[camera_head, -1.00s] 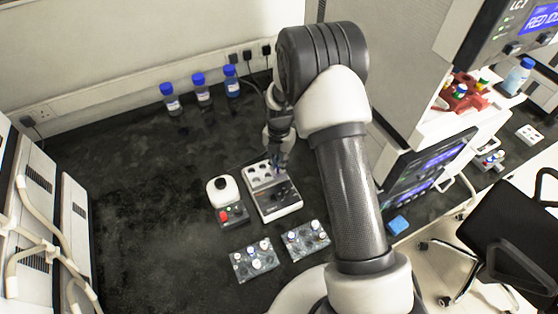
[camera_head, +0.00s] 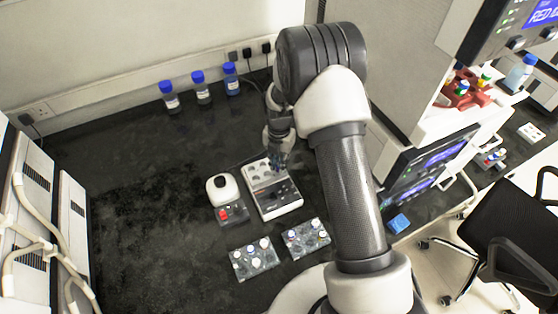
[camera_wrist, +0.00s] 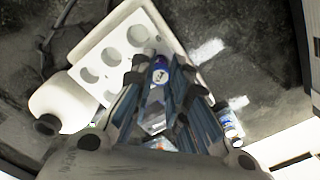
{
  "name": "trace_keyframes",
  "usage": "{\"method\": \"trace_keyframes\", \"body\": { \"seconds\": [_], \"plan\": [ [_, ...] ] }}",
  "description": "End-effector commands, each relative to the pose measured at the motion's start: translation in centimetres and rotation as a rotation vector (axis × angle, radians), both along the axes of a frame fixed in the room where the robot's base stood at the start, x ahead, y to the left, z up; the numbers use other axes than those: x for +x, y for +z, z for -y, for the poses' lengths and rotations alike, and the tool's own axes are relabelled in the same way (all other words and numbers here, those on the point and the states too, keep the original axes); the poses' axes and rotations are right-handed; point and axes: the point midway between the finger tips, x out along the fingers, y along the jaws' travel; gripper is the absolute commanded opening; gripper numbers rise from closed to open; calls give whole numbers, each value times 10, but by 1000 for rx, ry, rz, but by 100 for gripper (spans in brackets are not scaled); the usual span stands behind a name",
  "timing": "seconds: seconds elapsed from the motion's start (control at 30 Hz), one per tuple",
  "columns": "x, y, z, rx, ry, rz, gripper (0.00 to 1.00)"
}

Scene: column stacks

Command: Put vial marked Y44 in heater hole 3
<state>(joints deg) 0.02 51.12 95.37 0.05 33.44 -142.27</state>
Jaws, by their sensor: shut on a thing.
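My gripper (camera_wrist: 158,82) is shut on a vial (camera_wrist: 159,75) with a blue cap and a white top mark that is too small to read. The white heater (camera_wrist: 95,48) lies beyond and to the left in the wrist view, with several round holes showing. In the head view my gripper (camera_head: 277,163) is over the far part of the heater (camera_head: 284,203), and the held vial is hard to make out there. The fingers hide part of the heater. The hole numbers cannot be read.
Two clear racks (camera_head: 255,262) (camera_head: 306,240) with capped vials stand in front. Several blue-capped bottles (camera_head: 202,92) stand along the wall. The dark bench on the left is clear.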

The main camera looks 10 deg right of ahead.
Motion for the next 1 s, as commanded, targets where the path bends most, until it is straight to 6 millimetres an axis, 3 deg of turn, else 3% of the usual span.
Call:
{"method": "trace_keyframes", "body": {
  "seconds": [0.37, 0.4, 0.7, 1.0],
  "plan": [
    [0, -5, 0, 0, 0, 0, 0],
    [0, -5, 0, 0, 0, 0, 16],
    [0, -6, 0, 0, 0, 0, 36],
    [0, -7, 0, 0, 0, 0, 41]
  ]
}}
